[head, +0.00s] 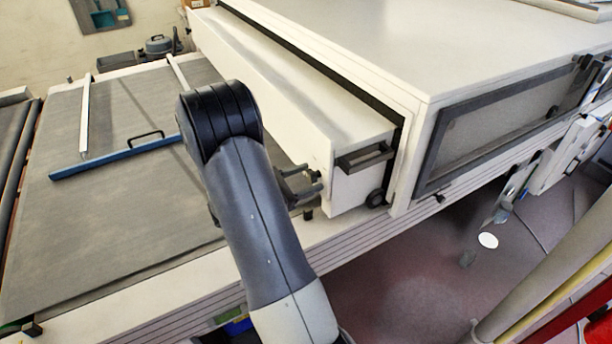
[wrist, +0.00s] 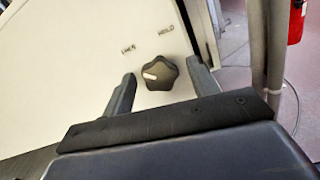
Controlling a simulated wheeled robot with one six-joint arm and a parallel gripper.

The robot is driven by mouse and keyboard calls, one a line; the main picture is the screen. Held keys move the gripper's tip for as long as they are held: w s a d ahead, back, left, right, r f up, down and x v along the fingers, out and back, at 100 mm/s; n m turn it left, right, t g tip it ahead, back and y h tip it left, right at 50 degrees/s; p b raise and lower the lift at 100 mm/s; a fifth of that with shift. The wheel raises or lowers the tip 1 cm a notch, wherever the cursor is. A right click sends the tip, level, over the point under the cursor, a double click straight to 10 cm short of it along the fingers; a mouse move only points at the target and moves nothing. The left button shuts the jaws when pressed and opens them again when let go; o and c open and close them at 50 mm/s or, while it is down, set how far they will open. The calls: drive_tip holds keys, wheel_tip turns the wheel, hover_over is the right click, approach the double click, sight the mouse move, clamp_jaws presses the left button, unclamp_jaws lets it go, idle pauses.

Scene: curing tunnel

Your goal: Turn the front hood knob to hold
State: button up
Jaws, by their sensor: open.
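In the wrist view a black lobed knob (wrist: 161,73) sits on a white panel (wrist: 80,80). Its white pointer mark is on the left part and points left. The HOLD label (wrist: 166,31) is above the knob; another label, hard to read, is at its upper left. My gripper (wrist: 160,70) is open, with one finger on each side of the knob in this view. Contact cannot be told. In the head view my gripper (head: 317,181) is by the white hood's end face (head: 350,190). A dark round knob (head: 376,198) is low on that end; I cannot tell if it is the same one.
A dark handle (head: 365,158) juts from the hood end above the dark knob. A grey belt (head: 120,220) with a blue-edged frame (head: 115,158) lies left. A large white housing (head: 430,40) stands behind. A red cylinder (wrist: 297,20) and grey pipes (wrist: 268,50) are at right.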

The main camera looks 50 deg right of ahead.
drive_tip(key=shift+d, duration=0.15)
drive_tip(key=shift+c, duration=0.2)
drive_tip(key=c, duration=0.9)
drive_tip(key=shift+c, duration=0.2)
